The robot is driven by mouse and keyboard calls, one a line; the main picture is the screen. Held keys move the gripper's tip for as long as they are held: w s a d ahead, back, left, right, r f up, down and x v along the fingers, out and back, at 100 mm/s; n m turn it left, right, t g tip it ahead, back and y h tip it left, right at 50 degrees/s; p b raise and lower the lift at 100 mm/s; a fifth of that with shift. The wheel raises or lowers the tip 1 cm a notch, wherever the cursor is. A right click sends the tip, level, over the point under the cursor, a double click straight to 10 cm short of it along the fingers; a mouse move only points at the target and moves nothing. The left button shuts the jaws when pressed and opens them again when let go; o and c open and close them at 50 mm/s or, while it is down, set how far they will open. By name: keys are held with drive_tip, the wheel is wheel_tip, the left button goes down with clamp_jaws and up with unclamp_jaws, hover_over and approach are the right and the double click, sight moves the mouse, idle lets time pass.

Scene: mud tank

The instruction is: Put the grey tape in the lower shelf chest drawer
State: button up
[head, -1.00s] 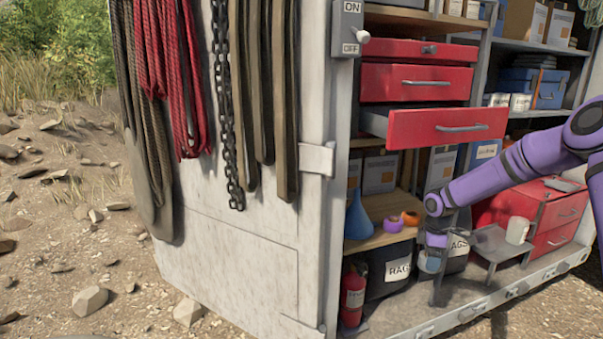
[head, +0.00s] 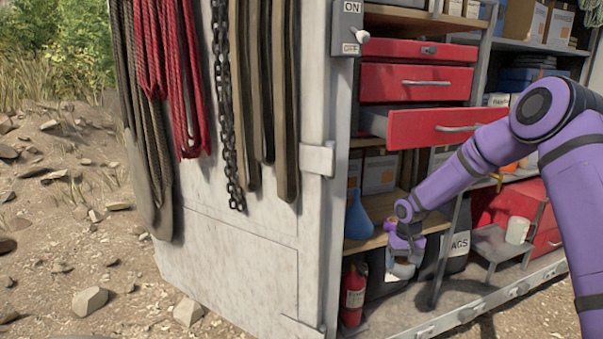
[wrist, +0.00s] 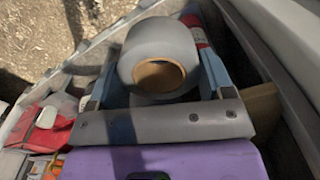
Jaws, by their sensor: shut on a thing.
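The grey tape (wrist: 155,40), a roll with a brown core, sits between the blue fingers of my gripper (wrist: 160,66) in the wrist view. My gripper is shut on it. In the head view my gripper (head: 403,262) hangs in front of the lower shelf, below the blue funnel, with the tape (head: 402,271) small at its end. A red drawer (head: 428,130) stands pulled out above, under shut red drawers.
A blue funnel (head: 358,216) stands on the wooden shelf (head: 368,241). A red extinguisher (head: 354,292) stands below it. A small grey step (head: 492,243) holds a white mug (head: 518,230). Black rag bags (head: 458,245) sit behind my gripper. Open ground lies at the left.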

drive_tip(key=s+f, duration=0.4)
drive_tip(key=s, duration=0.7)
drive_tip(key=shift+a, duration=0.15)
drive_tip(key=shift+w+d, duration=0.1)
drive_tip(key=shift+d, duration=0.1)
